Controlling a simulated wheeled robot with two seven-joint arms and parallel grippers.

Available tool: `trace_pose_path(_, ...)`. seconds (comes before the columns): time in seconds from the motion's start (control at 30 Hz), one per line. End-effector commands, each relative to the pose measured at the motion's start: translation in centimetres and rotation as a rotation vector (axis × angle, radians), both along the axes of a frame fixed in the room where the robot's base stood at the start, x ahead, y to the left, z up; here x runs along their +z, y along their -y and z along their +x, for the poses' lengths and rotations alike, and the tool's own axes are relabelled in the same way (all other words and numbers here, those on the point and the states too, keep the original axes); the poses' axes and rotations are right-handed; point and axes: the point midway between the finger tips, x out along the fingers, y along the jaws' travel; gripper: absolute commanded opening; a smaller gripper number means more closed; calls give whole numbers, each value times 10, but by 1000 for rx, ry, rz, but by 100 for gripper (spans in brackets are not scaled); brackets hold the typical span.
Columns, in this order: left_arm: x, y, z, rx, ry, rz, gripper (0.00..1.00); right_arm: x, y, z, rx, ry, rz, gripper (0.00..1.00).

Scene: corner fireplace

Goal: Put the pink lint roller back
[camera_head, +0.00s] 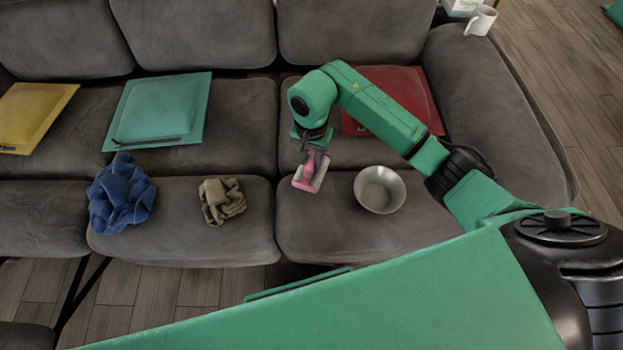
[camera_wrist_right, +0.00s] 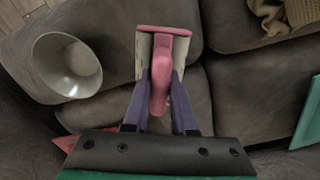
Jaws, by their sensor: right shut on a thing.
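The pink lint roller (camera_head: 306,172) is held in my right gripper (camera_head: 314,156) over the grey sofa, just left of the metal bowl. In the right wrist view the pink roller (camera_wrist_right: 161,75) sits between the two purple fingers (camera_wrist_right: 160,98), which are shut on its handle. Its pale roll end points away from the gripper. Part of the handle is hidden between the fingers. I cannot tell whether the roller touches the seat. My left gripper is not in view.
A metal bowl (camera_head: 380,189) stands on the seat; it also shows in the wrist view (camera_wrist_right: 67,66). A tan cloth (camera_head: 221,200) and blue cloth (camera_head: 121,194) lie left. Yellow (camera_head: 30,117), teal (camera_head: 157,110) and red (camera_head: 408,88) cushions lie behind. A mug (camera_head: 481,20) stands on the armrest.

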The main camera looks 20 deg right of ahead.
Motion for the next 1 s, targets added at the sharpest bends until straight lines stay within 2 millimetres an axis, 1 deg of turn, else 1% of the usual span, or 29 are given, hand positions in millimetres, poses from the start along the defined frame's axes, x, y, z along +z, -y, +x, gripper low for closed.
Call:
trace_pose_path(0.03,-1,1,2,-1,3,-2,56,-13,-1,-1,0,-5,1,0)
trace_pose_path(0.13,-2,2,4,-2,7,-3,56,-35,0,-1,0,-4,2,0)
trace_pose_path(0.2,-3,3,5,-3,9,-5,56,-47,-1,-1,0,-3,1,0)
trace_pose_path(0.37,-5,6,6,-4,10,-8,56,-65,0,-1,0,-2,1,0)
trace_pose_path(0.5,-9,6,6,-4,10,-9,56,-93,-1,-1,0,-2,2,0)
trace_pose_path(0.53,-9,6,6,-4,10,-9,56,-97,-1,-1,1,-2,2,0)
trace_pose_path(0.6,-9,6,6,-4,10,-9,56,-100,0,0,2,1,0,0)
trace_pose_path(0.77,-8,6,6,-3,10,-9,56,-99,0,0,2,2,0,0)
trace_pose_path(0.93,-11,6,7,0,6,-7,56,-102,0,0,2,2,0,0)
trace_pose_path(0.97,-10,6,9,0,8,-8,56,-102,0,0,2,1,0,32)
trace_pose_path(1.0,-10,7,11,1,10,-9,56,-101,0,0,2,1,0,48)
